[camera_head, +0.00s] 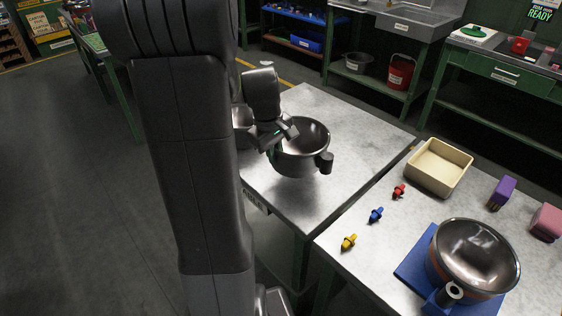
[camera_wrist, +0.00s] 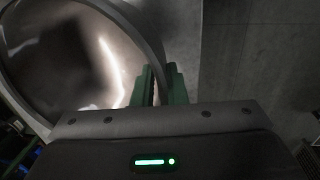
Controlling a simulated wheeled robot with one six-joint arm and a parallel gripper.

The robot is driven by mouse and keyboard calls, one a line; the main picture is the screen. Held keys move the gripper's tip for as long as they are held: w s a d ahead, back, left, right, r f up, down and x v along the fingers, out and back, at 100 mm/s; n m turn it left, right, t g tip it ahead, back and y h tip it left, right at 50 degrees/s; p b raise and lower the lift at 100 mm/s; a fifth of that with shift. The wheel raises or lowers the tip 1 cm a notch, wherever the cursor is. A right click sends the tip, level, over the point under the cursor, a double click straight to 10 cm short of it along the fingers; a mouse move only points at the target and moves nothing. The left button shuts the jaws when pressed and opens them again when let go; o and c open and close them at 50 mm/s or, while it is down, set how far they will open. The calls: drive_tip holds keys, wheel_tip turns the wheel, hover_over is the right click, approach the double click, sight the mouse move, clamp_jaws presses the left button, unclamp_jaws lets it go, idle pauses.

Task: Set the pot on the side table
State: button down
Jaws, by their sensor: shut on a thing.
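A dark metal pot (camera_head: 303,158) with a stub handle on its right is over the left grey metal table (camera_head: 365,150) in the head view. My gripper (camera_head: 285,135) is shut on the pot's left rim. In the wrist view, the two green fingers of my gripper (camera_wrist: 162,85) close on the rim, and the shiny inside of the pot (camera_wrist: 70,60) fills the left. I cannot tell whether the pot's base touches the table. A third pot (camera_head: 475,254) sits on a blue board (camera_head: 413,270) on the right table.
The right table (camera_head: 350,247) holds a beige bin (camera_head: 439,168), red (camera_head: 399,191), blue (camera_head: 376,215) and yellow (camera_head: 348,242) pegs, a purple block (camera_head: 502,192) and a pink block (camera_head: 546,221). The left table is bare to the right of and in front of the held pot.

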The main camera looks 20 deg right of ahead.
sight(275, 168)
drive_tip(key=shift+f, duration=2.7)
drive_tip(key=shift+f+b, duration=0.1)
drive_tip(key=shift+b, duration=0.2)
drive_tip(key=c, duration=1.5)
unclamp_jaws()
drive_tip(key=shift+o, duration=0.2)
wheel_tip(275, 168, up, 12)
drive_tip(key=a+p, duration=0.1)
drive_tip(key=shift+s+a, duration=0.25)
drive_tip(key=shift+a, duration=0.1)
